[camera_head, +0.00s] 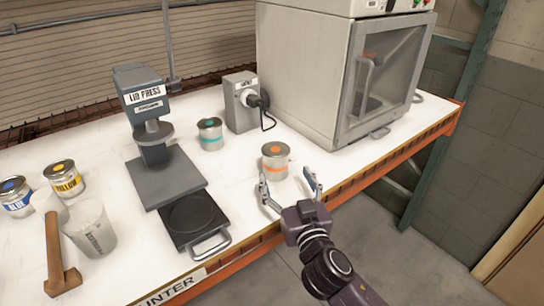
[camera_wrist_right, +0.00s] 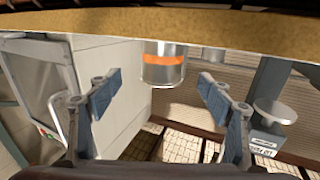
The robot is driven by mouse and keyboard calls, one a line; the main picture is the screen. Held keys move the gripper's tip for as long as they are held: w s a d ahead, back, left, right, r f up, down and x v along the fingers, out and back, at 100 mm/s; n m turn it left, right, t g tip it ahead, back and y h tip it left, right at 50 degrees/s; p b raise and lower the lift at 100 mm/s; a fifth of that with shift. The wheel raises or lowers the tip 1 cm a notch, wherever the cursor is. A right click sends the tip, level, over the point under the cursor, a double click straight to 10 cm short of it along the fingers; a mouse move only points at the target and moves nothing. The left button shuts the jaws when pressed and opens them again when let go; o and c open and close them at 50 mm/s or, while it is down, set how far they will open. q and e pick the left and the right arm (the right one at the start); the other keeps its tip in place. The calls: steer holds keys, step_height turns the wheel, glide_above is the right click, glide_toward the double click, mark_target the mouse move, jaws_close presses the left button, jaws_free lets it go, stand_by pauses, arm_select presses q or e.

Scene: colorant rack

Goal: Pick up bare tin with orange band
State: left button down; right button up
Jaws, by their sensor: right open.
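The bare tin with the orange band (camera_head: 275,163) stands upright on the white counter, near its front edge. It has a metal body and an orange dot on its lid. My right gripper (camera_head: 288,184) is open and empty at the front side of the tin, its two fingers spread toward it. In the right wrist view the tin (camera_wrist_right: 163,66) shows upside down, beyond and between the open fingers (camera_wrist_right: 158,94), apart from both pads. My left gripper is not in view.
A teal-banded tin (camera_head: 210,136) stands behind left. A large oven (camera_head: 310,80) stands behind the orange-banded tin.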

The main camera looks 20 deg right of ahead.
mark_target(279, 164)
steer(key=shift+w+r, duration=0.2)
steer(key=shift+w, duration=0.1)
steer(key=shift+w+r+p, duration=0.2)
steer(key=shift+w+p, duration=0.25)
steer(key=shift+w, duration=0.4)
steer(key=w+p, duration=0.1)
steer(key=w, duration=0.2)
steer(key=shift+w+f, duration=0.15)
steer(key=shift+w, duration=0.05)
steer(key=shift+w+f, duration=0.1)
steer(key=shift+w, duration=0.25)
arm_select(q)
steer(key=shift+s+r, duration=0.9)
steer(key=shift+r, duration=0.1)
arm_select(e)
steer(key=c, duration=1.5)
